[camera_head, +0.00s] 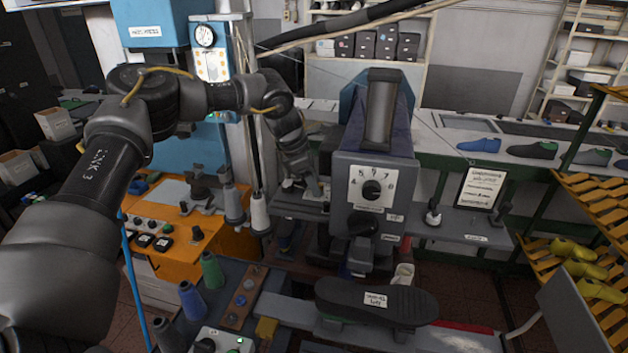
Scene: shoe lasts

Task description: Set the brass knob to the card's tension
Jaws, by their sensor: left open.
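A dark round knob (372,190) sits on a white numbered dial plate (356,180) on the front of the grey machine (344,215). Its pointer setting is too small to read, and no clearly brass-coloured knob shows. A framed white card (481,188) stands on the grey side shelf to the right of the machine; its heading and lines are too small to read surely. My left gripper (314,188) is open, left of the dial and apart from it, over a small ledge. My right gripper is not in view.
A sole-shaped black piece with a white label (374,301) lies on the front bench. Thread spools (211,270) stand front left near an orange control desk (190,255). A small stand (433,214) is on the side shelf (460,232). Shoes (480,145) line the green-edged conveyor behind.

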